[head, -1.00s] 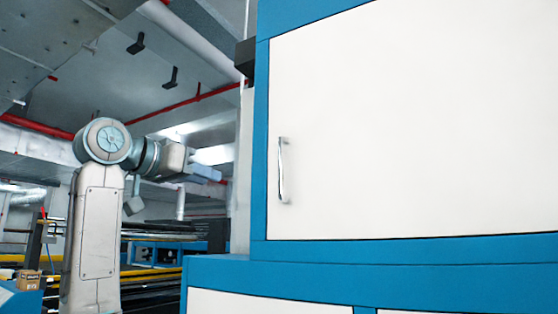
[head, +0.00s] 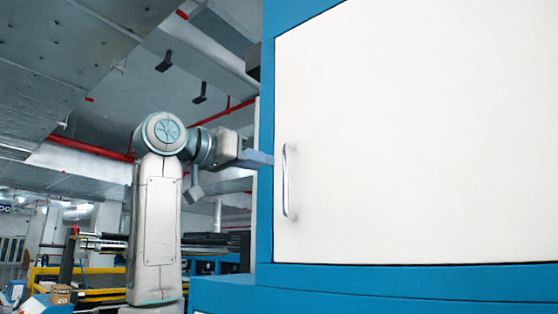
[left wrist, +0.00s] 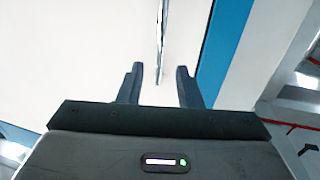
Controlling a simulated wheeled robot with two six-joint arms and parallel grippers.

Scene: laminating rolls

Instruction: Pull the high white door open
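The high white door (head: 420,130) is closed in its blue frame and fills the right of the head view. Its upright silver handle (head: 289,180) is near the door's left edge. My left gripper (head: 266,158) is just left of the handle, over the blue frame edge. In the left wrist view, my left gripper (left wrist: 160,78) is open and empty, its two fingers apart. There the handle (left wrist: 161,38) shows beyond the fingertips, lined up with the gap, and the white door (left wrist: 85,50) lies behind. I cannot tell whether anything touches. My right gripper is out of view.
A blue ledge (head: 400,278) juts out below the door. Yellow rails (head: 95,292) and a small brown box (head: 60,294) are at lower left. Red pipes and ducts run along the ceiling.

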